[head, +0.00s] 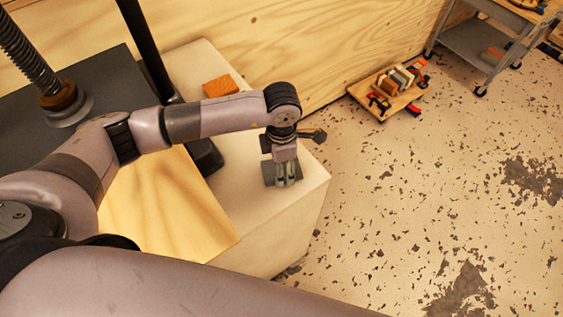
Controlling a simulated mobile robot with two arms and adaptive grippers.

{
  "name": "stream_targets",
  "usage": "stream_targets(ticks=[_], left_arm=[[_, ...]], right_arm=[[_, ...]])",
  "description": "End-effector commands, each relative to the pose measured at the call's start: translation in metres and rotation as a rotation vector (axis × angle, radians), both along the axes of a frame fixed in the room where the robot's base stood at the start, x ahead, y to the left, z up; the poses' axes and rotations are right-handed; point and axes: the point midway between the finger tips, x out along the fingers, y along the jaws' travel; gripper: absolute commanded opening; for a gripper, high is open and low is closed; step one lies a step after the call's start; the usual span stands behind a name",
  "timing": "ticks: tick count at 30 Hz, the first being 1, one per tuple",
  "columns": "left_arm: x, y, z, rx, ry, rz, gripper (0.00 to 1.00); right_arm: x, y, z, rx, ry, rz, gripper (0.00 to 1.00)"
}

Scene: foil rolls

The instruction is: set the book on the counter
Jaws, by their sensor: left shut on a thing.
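The counter (304,204) is a pale block-like surface in the middle of the head view, beside the plywood wall. My left gripper (287,184) points down over its right part, with its fingers close together. It is shut on a small dark grey flat thing (268,173), which I take to be the book; the fingers hide much of it. I cannot tell whether the book touches the counter top. My right gripper is not in view.
An orange-brown block (220,86) lies at the counter's back. A low wooden tray with tools (385,106) and a grey cart (480,45) stand on the speckled floor. The floor at right is open.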

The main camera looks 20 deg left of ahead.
Motion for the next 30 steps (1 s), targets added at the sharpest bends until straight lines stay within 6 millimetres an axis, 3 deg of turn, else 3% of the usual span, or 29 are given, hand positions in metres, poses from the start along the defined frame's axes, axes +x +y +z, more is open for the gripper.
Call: stream_targets(ticks=[12, 13, 21, 30], left_arm=[[0.0004, -0.0003, -0.0066, -0.001, -0.002, 0.000, 0.27], [0.0004, -0.0003, -0.0048, -0.001, -0.002, 0.000, 0.58], [0.0002, -0.0002, -0.0044, -0.001, 0.000, 0.000, 0.76], [0.0002, -0.0002, -0.0038, -0.001, 0.000, 0.000, 0.76]], right_arm=[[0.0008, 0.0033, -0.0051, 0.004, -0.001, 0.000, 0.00], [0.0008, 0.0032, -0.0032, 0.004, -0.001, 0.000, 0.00], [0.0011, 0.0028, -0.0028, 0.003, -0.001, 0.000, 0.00], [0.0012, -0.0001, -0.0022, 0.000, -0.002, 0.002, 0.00]])
